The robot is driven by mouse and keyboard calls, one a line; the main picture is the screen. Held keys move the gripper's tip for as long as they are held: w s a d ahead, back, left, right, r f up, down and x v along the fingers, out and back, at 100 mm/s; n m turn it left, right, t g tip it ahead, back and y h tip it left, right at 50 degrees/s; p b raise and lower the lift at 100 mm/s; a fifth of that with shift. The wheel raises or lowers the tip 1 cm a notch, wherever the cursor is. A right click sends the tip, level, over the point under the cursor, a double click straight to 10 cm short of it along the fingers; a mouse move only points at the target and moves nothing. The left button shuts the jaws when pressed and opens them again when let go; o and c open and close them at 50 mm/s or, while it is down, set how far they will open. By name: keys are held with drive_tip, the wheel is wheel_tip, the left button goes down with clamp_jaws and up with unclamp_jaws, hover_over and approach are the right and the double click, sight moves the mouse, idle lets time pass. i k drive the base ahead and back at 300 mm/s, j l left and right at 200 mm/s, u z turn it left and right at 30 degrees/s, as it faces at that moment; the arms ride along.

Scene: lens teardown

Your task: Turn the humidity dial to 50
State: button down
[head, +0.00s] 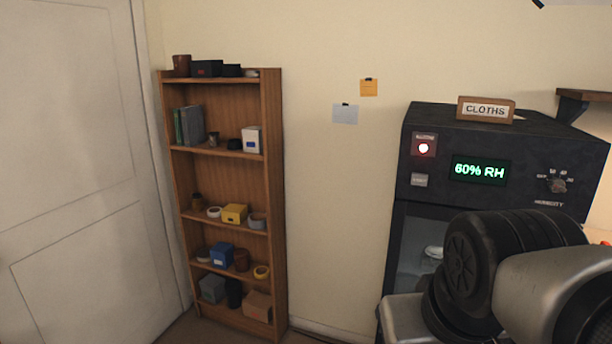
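The black dry cabinet (455,155) stands at the right in the head view. The humidity dial (558,185) is a small round knob at the right of its front panel, with small marks around its top and a label below it; the marks are too small to read. The green display (480,170) reads 60% RH. A lit indicator (424,148) and a small button (419,180) sit at the panel's left. My arm fills the lower right, in front of the cabinet's glass door. My gripper is not visible.
A CLOTHS sign (486,110) stands on top of the cabinet. A wooden bookshelf (272,190) with boxes, books and jars stands at the left, beside a white door (75,150). Two notes, one orange (369,88), hang on the wall. A wall shelf (585,96) juts out at the right.

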sight(556, 185)
drive_tip(key=z, duration=0.8)
drive_tip(key=i+l+u, duration=0.1)
drive_tip(key=l, duration=0.1)
